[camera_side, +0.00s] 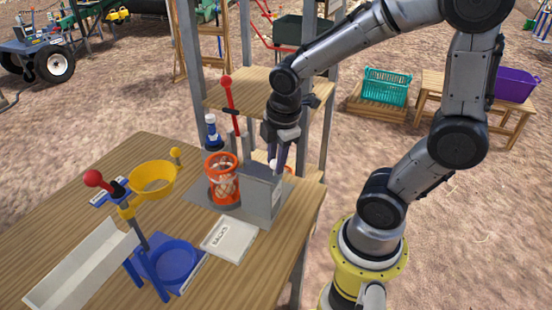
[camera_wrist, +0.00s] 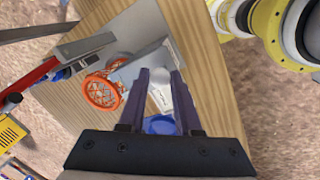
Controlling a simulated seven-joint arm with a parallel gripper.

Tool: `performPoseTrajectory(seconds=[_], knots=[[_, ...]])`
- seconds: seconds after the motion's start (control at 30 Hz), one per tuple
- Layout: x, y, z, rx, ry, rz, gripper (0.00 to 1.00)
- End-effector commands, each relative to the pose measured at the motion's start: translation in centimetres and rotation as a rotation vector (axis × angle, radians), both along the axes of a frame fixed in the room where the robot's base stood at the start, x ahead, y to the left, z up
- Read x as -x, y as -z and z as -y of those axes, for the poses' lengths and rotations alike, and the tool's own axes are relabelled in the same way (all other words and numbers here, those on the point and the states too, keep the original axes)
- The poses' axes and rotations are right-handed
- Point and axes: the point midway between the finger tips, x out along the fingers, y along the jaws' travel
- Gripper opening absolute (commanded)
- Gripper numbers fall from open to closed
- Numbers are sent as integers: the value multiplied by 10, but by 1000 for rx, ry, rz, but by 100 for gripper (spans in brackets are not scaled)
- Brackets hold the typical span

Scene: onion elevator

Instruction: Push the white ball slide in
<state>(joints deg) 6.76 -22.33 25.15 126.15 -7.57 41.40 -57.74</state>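My gripper (camera_side: 278,168) is at the top rear edge of a grey box (camera_side: 262,195) on the wooden table. A small white rounded part shows just left of the fingers behind the box in the side view; I cannot tell whether it is the slide's white ball. The fingers partly hide that area. In the wrist view my gripper (camera_wrist: 160,71) has its two dark fingers apart, with nothing clearly held between them. The grey box's top lies beyond the fingertips there. Whether a finger touches the box or slide I cannot tell.
An orange basket (camera_side: 223,180) stands left of the box, with a red-knobbed lever (camera_side: 229,100) behind it. A white labelled plate (camera_side: 230,238) lies in front. A yellow ring (camera_side: 152,177) and blue tray (camera_side: 174,262) stand left. Metal posts rise behind my gripper.

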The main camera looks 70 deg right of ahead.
Motion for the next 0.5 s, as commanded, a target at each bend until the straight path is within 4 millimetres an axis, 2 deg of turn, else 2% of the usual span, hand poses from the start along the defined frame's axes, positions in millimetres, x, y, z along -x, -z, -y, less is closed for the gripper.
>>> performPoseTrajectory(seconds=[0.03,0.13,0.5], knots=[[0,0,0,0,0,0,16],[0,0,0,0,0,0,0],[-7,0,0,-1,0,-1,0]])
